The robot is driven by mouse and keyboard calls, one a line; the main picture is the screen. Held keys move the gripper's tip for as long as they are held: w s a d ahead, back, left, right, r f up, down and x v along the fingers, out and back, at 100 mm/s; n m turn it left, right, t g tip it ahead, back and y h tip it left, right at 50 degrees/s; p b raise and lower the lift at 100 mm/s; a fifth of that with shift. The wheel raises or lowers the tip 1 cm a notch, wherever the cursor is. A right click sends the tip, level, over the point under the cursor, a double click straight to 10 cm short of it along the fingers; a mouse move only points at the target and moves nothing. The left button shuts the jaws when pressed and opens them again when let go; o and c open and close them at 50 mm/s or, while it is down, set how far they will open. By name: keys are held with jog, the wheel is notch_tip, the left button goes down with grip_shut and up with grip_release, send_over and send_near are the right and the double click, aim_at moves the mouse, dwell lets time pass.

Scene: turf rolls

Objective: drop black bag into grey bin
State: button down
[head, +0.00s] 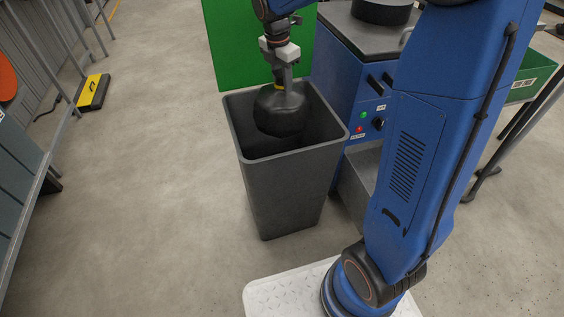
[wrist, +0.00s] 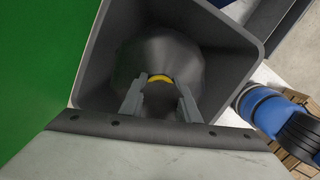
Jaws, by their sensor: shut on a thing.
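The black bag (head: 279,112) hangs from my gripper (head: 285,84) within the opening of the grey bin (head: 287,186). In the head view its lower part is below the bin's far rim and above the near rim line. My gripper is shut on the bag's top, by a yellow band. In the wrist view the bag (wrist: 160,55) shows round and dark between the bin's walls (wrist: 228,42), with the yellow band (wrist: 160,79) between the fingertips (wrist: 160,84). The bin stands upright on the floor. Its bottom is mostly hidden.
A blue machine (head: 352,77) with buttons stands right behind the bin. A green panel (head: 232,45) is behind it. A yellow and black floor item (head: 93,92) lies at the left by grey metal frames. The concrete floor left of the bin is clear.

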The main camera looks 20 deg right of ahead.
jog(key=c, duration=1.3)
grip_release()
jog(key=shift+o, duration=0.2)
notch_tip(320, 180, up, 17)
jog(key=a, duration=0.2)
jog(key=shift+s+r, duration=0.2)
jog(key=shift+s, duration=0.2)
